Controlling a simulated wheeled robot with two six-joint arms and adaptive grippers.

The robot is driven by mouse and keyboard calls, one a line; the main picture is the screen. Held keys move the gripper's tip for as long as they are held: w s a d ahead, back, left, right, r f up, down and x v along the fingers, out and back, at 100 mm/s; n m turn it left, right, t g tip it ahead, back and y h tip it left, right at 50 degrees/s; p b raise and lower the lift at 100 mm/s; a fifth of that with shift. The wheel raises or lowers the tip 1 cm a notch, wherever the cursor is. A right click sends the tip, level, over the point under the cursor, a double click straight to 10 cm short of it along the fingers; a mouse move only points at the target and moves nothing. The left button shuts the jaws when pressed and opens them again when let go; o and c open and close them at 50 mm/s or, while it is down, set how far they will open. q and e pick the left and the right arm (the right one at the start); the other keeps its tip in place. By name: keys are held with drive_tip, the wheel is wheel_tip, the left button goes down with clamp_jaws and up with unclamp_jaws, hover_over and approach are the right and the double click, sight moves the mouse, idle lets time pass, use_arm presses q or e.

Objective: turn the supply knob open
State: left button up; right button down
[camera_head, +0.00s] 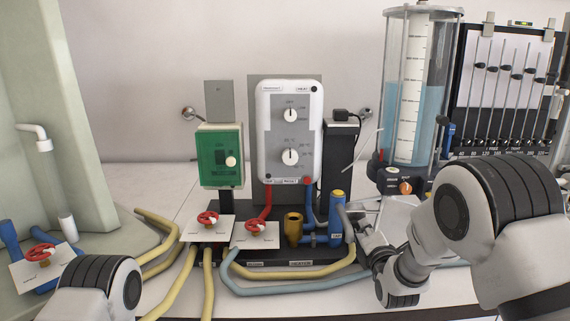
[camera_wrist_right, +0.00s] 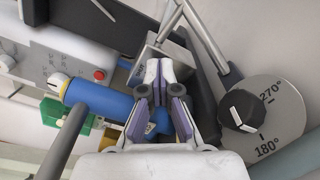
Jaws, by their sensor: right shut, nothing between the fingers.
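I cannot tell for certain which knob is the supply knob, as the small labels are unreadable. An orange knob (camera_head: 405,187) sits at the foot of the water column, and red handwheels (camera_head: 208,219) sit on the white plates. In the right wrist view a black knob (camera_wrist_right: 240,107) stands on a grey dial (camera_wrist_right: 285,110) marked 180° and 270°, right of the fingers. My right gripper (camera_head: 352,213) is beside the blue cylinder (camera_head: 337,220). The wrist view shows its fingers (camera_wrist_right: 158,75) shut and empty, apart from the black knob. My left gripper is out of view.
The white heater box (camera_head: 290,130) and green switch box (camera_head: 220,155) stand behind the valves. Yellow hoses (camera_head: 290,272) cross the front. A brass cup (camera_head: 293,226) is left of the cylinder.

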drive_tip(key=shift+a+r, duration=0.35)
drive_tip(key=shift+r, duration=0.2)
idle(0.4)
drive_tip(key=shift+r, duration=0.3)
drive_tip(key=s, duration=0.4)
drive_tip(key=s+b, duration=0.1)
drive_tip(key=s, duration=0.1)
drive_tip(key=shift+s+d, duration=0.1)
drive_tip(key=shift+d, duration=0.15)
drive_tip(key=shift+s+d+f, duration=0.2)
drive_tip(key=shift+d+f, duration=0.05)
drive_tip(key=shift+f, duration=0.45)
drive_tip(key=shift+s+d+f, duration=0.2)
drive_tip(key=shift+f, duration=0.45)
drive_tip(key=shift+w+a, duration=0.1)
drive_tip(key=shift+w, duration=3.4)
drive_tip(key=shift+a+r, duration=0.1)
drive_tip(key=shift+r, duration=0.05)
